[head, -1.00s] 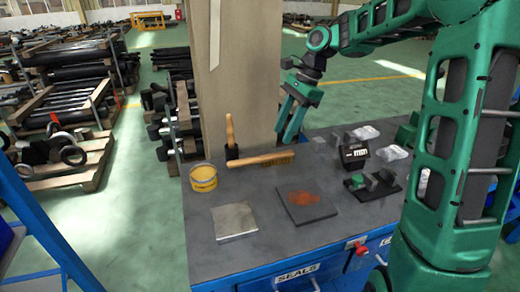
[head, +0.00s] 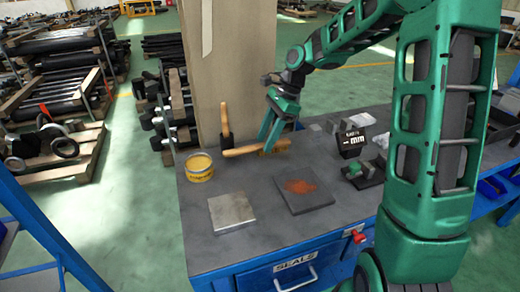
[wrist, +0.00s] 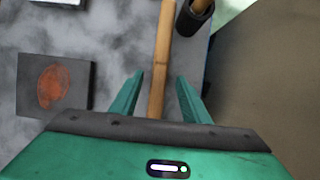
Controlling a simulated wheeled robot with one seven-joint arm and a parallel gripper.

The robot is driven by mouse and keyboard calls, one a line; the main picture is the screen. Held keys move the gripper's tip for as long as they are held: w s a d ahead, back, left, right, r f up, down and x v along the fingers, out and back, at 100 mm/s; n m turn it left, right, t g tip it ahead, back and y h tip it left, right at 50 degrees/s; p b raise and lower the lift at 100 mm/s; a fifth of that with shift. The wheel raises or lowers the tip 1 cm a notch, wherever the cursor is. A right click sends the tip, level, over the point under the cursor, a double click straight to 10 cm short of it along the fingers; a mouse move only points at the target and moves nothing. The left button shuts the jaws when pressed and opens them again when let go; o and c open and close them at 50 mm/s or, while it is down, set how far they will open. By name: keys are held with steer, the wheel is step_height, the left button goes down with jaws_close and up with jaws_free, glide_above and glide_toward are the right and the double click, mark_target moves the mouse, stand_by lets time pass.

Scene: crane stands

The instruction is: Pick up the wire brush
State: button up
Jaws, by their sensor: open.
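The wire brush (head: 240,150) has a long wooden handle and lies on the grey bench top, its handle pointing left in the head view. Its bristle end is partly hidden behind my gripper (head: 270,139). In the wrist view the brush handle (wrist: 162,45) runs between the two green fingers of my gripper (wrist: 160,77), with a gap on each side. My gripper is open and not clamped on the brush. Whether the fingers reach down to its level I cannot tell.
A wooden-handled tool in a black holder (head: 227,137) stands close behind the brush, by a tan pillar (head: 218,60). A yellow tin (head: 199,168), a metal plate (head: 231,212), a dark plate with a rust-coloured patch (head: 302,188) and a black block (head: 350,143) are nearby.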

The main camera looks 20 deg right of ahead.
mark_target(257, 146)
steer(key=shift+x, duration=0.85)
jaws_close()
steer(key=shift+r, duration=0.1)
steer(key=shift+r, duration=0.45)
step_height(257, 146, up, 3)
steer(key=shift+r, duration=0.25)
steer(key=s+a+r, duration=0.6)
steer(key=a, duration=0.4)
steer(key=shift+r, duration=0.25)
